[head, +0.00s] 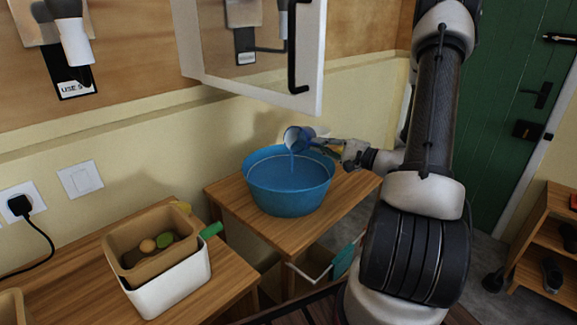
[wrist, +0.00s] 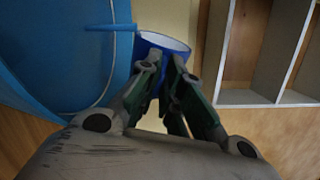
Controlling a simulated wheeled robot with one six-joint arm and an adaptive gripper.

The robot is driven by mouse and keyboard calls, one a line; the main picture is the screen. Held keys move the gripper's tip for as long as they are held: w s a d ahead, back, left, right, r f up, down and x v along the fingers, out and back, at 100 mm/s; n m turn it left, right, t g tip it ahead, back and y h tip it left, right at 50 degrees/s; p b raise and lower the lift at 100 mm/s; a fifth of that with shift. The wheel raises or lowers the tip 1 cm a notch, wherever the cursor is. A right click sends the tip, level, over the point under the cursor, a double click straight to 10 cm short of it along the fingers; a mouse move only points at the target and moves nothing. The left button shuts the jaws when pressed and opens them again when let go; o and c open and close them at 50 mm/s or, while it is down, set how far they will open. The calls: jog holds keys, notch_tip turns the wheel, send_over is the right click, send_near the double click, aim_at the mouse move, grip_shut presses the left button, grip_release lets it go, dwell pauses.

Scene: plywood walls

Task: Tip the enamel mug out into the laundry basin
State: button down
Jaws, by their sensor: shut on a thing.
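The blue enamel mug (head: 297,138) with a pale rim is tilted over the blue laundry basin (head: 290,193), its mouth toward the left. A thin pale stream runs from its lip down into the basin. My gripper (head: 342,149) is shut on the mug at the basin's right side, above the rim. In the wrist view the fingers of my gripper (wrist: 172,85) close on the mug (wrist: 163,41), and the basin (wrist: 60,50) fills the left. The mug's inside is mostly hidden, so I cannot tell how much it still holds.
The basin stands on a small wooden table (head: 232,196). An open white cabinet door (head: 255,50) hangs above it. A white and tan bin with food scraps (head: 170,280) stands on the counter at front left. A wooden shelf (head: 545,245) is at right.

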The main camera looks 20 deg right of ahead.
jog(key=shift+s+a+r+n, duration=0.2)
jog(key=shift+s+a+n, duration=0.25)
jog(key=shift+a+n, duration=0.2)
dwell(0.3)
jog(key=shift+s+a+r+n, duration=0.1)
jog(key=shift+a+r+n, duration=0.05)
jog(key=shift+n, duration=0.4)
dwell(0.3)
jog(key=w+d+r+m, duration=0.1)
jog(key=w+d+m, duration=0.4)
jog(key=m, duration=1.2)
jog(key=shift+w+d, duration=0.25)
jog(key=shift+d, duration=1.4)
jog(key=shift+s, duration=0.1)
